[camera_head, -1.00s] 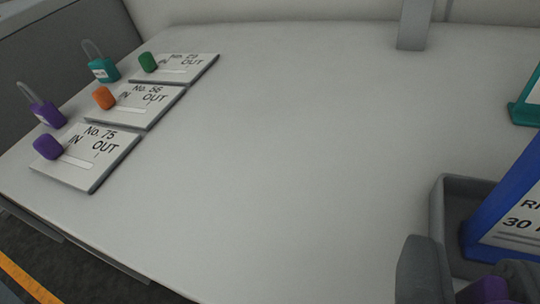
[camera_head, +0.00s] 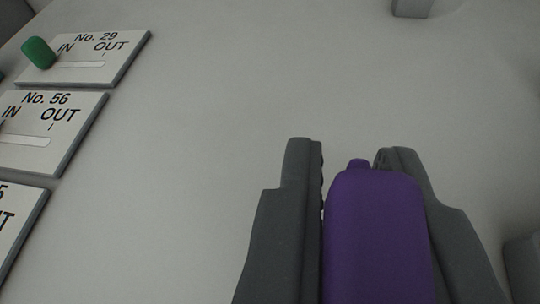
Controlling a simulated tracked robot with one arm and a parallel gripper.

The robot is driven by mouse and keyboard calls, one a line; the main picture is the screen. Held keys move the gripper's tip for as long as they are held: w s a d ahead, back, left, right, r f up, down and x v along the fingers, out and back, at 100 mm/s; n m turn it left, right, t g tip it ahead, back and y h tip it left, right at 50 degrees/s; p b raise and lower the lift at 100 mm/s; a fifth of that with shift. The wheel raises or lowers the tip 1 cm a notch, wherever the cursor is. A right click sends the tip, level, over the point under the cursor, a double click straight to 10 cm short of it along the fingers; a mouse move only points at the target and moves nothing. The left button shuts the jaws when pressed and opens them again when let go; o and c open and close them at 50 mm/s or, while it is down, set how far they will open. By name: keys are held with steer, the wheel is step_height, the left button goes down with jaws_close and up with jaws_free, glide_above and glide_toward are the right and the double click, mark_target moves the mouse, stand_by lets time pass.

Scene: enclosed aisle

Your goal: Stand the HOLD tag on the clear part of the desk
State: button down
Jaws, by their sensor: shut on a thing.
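My gripper (camera_head: 350,152) is in the lower right of the view, its two dark grey fingers on either side of a purple tag (camera_head: 375,235). The fingers are shut on it. The tag shows a rounded top with a small knob; no lettering shows on the side facing me, so I cannot read whether it says HOLD. Its lower end is out of view, and I cannot tell whether it touches the desk. The pale grey desk (camera_head: 215,140) is bare beyond and to the left of the gripper.
Plates No. 29 (camera_head: 92,58) and No. 56 (camera_head: 62,135) lie along the left, with part of another plate (camera_head: 12,235) below. A green knob (camera_head: 38,53) sits on No. 29. A grey post (camera_head: 411,6) stands at the back. A grey edge (camera_head: 523,265) shows at lower right.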

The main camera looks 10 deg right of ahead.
steer(key=shift+w, duration=0.3)
steer(key=shift+w+a+f, duration=0.1)
steer(key=shift+w+f, duration=0.1)
steer(key=shift+f, duration=0.15)
step_height(320, 180, down, 3)
steer(key=shift+r+b, duration=0.1)
steer(key=shift+b, duration=0.5)
steer(key=c, duration=1.4)
jaws_free()
steer(key=shift+o, duration=0.2)
steer(key=shift+s, duration=0.1)
steer(key=p+v, duration=0.2)
steer(key=v, duration=1)
